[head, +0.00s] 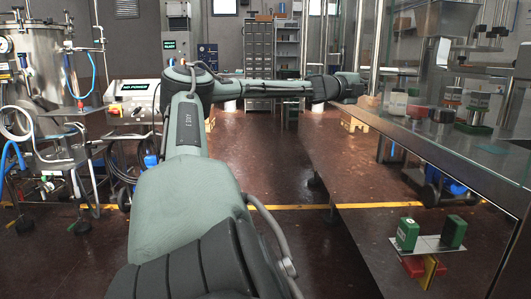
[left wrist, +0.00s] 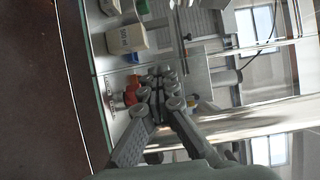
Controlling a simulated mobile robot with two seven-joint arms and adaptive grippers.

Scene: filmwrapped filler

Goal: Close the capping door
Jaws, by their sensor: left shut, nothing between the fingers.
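The filling machine's clear glass panels (head: 420,45) stand at the right in the head view. I cannot tell for sure which panel is the capping door or how far it is open. A glass edge (left wrist: 92,75) runs down the left of the left wrist view. My left arm reaches forward and then right, and its gripper (head: 352,88) is beside the machine's near left corner. In the left wrist view the left gripper (left wrist: 158,98) has its fingers drawn together, with nothing held. My right gripper is not in view.
A steel deck (head: 420,130) carries several small parts behind the glass. Green blocks (head: 408,233) sit on a plate at lower right. A steel tank (head: 45,60) with hoses stands at left. The brown floor (head: 280,160) between is mostly clear. Grey drawers (head: 259,55) stand behind.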

